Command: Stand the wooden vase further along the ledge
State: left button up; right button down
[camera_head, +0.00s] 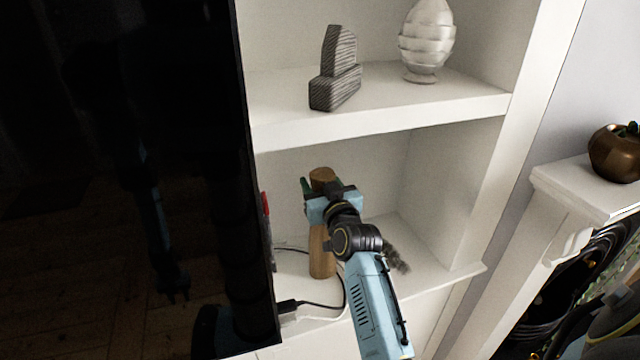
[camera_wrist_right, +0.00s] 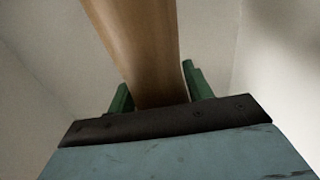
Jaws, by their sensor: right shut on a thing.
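The wooden vase (camera_head: 322,252) is a tall brown cylinder, upright in the lower shelf compartment in the head view. My right gripper (camera_head: 318,190) reaches in from the lower right and is shut on the vase at its upper part. The gripper and wrist hide part of the vase's middle. In the right wrist view the vase (camera_wrist_right: 146,50) stands between the two green fingers of the right gripper (camera_wrist_right: 158,95). I cannot tell whether the vase's base touches the ledge (camera_head: 430,262). My left gripper is not in view.
A large black screen (camera_head: 180,120) fills the left, close to the vase. Cables (camera_head: 318,304) lie on the ledge near its base. A dark spiky object (camera_head: 397,261) is right of my wrist. The upper shelf holds a striped sculpture (camera_head: 336,80) and a silvery vase (camera_head: 427,40).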

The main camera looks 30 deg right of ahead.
jog(key=c, duration=0.6)
grip_release()
jog(key=b+v, duration=0.1)
jog(key=v, duration=1.1)
